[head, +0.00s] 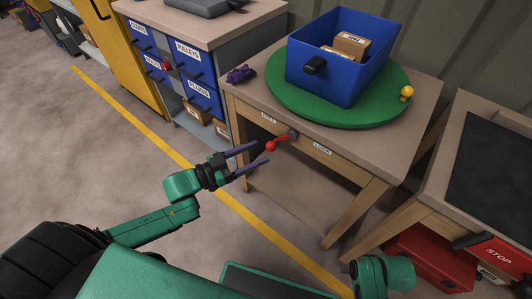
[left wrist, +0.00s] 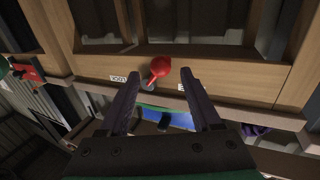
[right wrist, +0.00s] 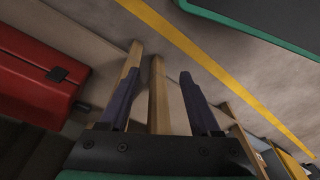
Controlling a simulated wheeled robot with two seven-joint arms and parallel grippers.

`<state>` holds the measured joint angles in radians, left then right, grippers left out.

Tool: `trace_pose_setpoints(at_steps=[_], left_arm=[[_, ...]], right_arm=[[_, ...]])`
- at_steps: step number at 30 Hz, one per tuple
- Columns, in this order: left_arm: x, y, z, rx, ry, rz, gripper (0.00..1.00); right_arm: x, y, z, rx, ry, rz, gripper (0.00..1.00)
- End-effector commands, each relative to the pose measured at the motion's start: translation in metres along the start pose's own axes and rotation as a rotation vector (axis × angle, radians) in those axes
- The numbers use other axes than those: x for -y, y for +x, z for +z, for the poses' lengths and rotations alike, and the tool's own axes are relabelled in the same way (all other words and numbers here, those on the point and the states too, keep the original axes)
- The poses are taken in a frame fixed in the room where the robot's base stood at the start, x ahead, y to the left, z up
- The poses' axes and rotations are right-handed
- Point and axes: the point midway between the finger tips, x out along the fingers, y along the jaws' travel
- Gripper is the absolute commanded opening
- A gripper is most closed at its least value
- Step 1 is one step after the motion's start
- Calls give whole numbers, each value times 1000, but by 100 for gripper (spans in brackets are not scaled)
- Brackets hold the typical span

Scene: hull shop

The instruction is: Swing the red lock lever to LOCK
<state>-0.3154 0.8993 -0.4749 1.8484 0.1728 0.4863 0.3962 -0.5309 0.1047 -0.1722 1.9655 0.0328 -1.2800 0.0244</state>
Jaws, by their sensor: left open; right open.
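The red lock lever (head: 277,145) sits on the front rail of the wooden table, on a dark pivot (head: 293,134) between the FREE label (head: 268,118) and the LOCK label (head: 322,149). Its red knob end sticks out and leans toward the FREE side. My left gripper (head: 262,152) is open, with its fingertips just short of the knob. In the left wrist view, the red knob (left wrist: 160,66) shows between the open fingers (left wrist: 160,72), with no visible contact. My right gripper (right wrist: 160,73) is open and empty, pointing at the floor and wooden legs.
A blue bin (head: 335,75) with cardboard boxes stands on a green turntable (head: 300,106) on the table. A purple object (head: 241,74) lies at its left. A red toolbox (head: 432,258) sits under the right-hand bench. The floor in front of the table is clear.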

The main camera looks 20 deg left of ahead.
Motion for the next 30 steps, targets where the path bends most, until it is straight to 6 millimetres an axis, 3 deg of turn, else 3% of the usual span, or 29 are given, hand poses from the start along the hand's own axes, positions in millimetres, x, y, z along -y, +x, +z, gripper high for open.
trace_pose_setpoints(at_steps=[3,6,14,15,20,30], left_arm=[[0,25,1,-4,3,0,65],[0,36,1,-1,2,0,65],[0,40,0,2,1,0,65],[0,40,0,2,1,0,61],[0,40,0,2,2,0,0],[0,40,0,2,2,1,0]], right_arm=[[3,-12,-4,-6,-4,-7,64],[4,-21,-5,-8,-5,-9,64],[4,-25,-6,-7,-6,-10,64],[4,-24,-6,-7,-6,-10,64],[4,-24,-6,-7,-6,-10,64],[4,-24,-6,-7,-6,-10,64]])
